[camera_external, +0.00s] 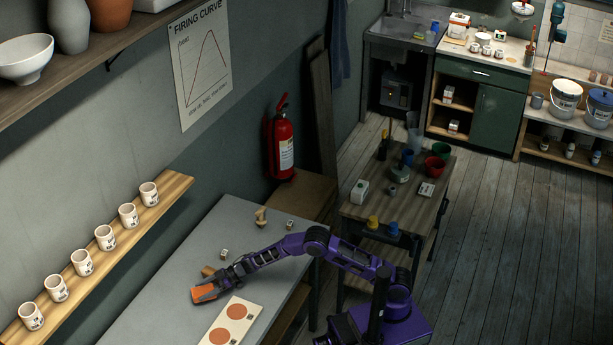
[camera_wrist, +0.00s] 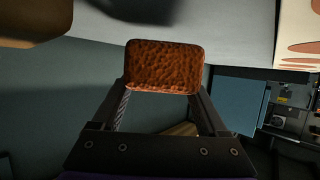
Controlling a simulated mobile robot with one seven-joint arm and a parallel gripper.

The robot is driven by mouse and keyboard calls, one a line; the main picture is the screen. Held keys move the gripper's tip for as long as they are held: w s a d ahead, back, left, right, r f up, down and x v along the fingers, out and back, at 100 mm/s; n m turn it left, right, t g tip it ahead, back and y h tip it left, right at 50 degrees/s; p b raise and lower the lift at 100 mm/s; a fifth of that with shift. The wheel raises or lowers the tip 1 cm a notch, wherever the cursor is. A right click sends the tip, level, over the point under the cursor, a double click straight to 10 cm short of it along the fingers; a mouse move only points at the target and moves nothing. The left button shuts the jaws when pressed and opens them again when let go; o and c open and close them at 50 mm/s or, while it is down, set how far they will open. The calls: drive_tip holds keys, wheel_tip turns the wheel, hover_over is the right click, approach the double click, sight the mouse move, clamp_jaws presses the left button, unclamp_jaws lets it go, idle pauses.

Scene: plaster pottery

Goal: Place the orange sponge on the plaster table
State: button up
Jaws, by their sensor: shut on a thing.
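The orange sponge (camera_external: 204,294) is a small block at the end of my gripper (camera_external: 218,285), over the grey-topped table (camera_external: 179,290). In the wrist view the sponge (camera_wrist: 165,66) sits between the two fingertips, its pitted face showing. My gripper is shut on it. I cannot tell whether the sponge touches the tabletop or is just above it. A dark wooden table (camera_external: 388,219) stands apart to the right, bearing bowls, cups and small boxes. No label shows which of the two is the plaster table.
A pale board with orange discs (camera_external: 248,309) lies close to the sponge. A brown block (camera_external: 208,271) lies behind my gripper, and small pieces stand at the table's far end. A wooden shelf with several cups (camera_external: 106,237) runs along the left wall. Floor is open at right.

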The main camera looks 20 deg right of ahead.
drive_tip(key=shift+f+b, duration=0.3)
drive_tip(key=shift+f, duration=1.45)
drive_tip(key=shift+f, duration=0.15)
drive_tip(key=o, duration=1.4)
drive_tip(key=shift+c, duration=0.2)
drive_tip(key=shift+r, duration=0.2)
drive_tip(key=p+v, duration=0.1)
drive_tip(key=v, duration=1.1)
drive_tip(key=shift+d+f, duration=0.1)
drive_tip(key=shift+f, duration=0.05)
